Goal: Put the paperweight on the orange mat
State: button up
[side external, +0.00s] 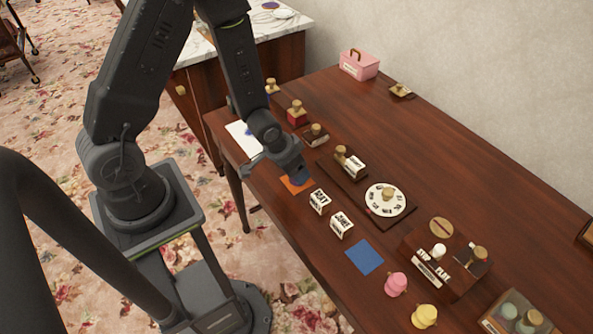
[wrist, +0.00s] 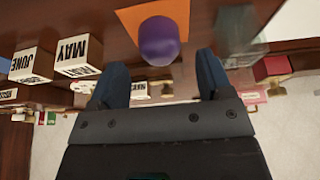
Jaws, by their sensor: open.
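The orange mat (side external: 292,187) lies on the wooden table below my gripper, and it also shows at the top of the wrist view (wrist: 130,19). A smooth, rounded purple paperweight (wrist: 159,42) is seen against the mat in the wrist view and appears to stand on it. In the side view it is hidden by my gripper. My gripper (side external: 299,178) is low over the mat, fingers pointing down. In the wrist view its two blue-grey fingers (wrist: 160,62) are spread apart with the paperweight beyond and between their tips, with a visible gap on each side.
Two white lettered blocks (side external: 330,213) stand close to the mat. Beyond are a board with a round white dial (side external: 386,199) and several wooden-handled stamps. A blue mat (side external: 365,257) lies bare nearer the camera. The back of the table has free room.

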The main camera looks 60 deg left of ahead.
jog(key=w+r+v, duration=0.1)
jog(key=w+v, duration=0.1)
jog(key=v, duration=0.7)
jog(key=w+r+v, duration=0.1)
jog(key=w+v, duration=0.1)
jog(key=v, duration=0.7)
jog(key=s+d+r+t, duration=0.1)
jog(key=s+d+r, duration=0.2)
jog(key=s+r, duration=0.8)
jog(key=shift+d+r, duration=0.2)
jog(key=shift+r, duration=0.1)
